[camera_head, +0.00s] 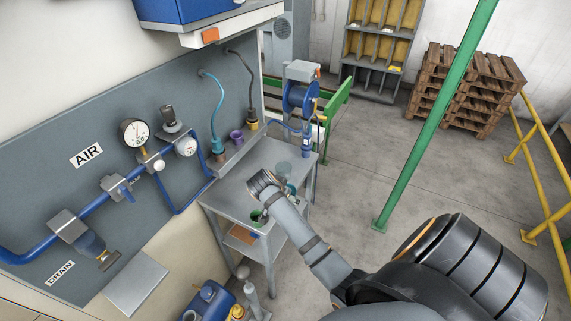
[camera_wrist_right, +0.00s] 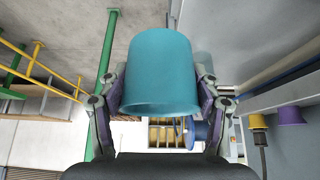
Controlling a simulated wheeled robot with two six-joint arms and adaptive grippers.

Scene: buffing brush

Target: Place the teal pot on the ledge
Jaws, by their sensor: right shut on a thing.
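The teal pot (camera_wrist_right: 160,72) fills the middle of the right wrist view, between the two fingers of my right gripper (camera_wrist_right: 161,88). The gripper is shut on it. In the head view my right gripper (camera_head: 289,188) is above the grey table, and only a sliver of teal shows beside it, mostly hidden by my wrist. The ledge (camera_head: 229,158) runs along the wall panel, behind and left of the gripper. A purple pot (camera_head: 236,137) and a yellow pot (camera_head: 252,124) stand on it. My left gripper is not in view.
Teal (camera_head: 212,98) and dark (camera_head: 246,75) hoses hang over the ledge. A blue hose reel (camera_head: 300,97) stands behind. Blue pipes and gauges line the panel at left.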

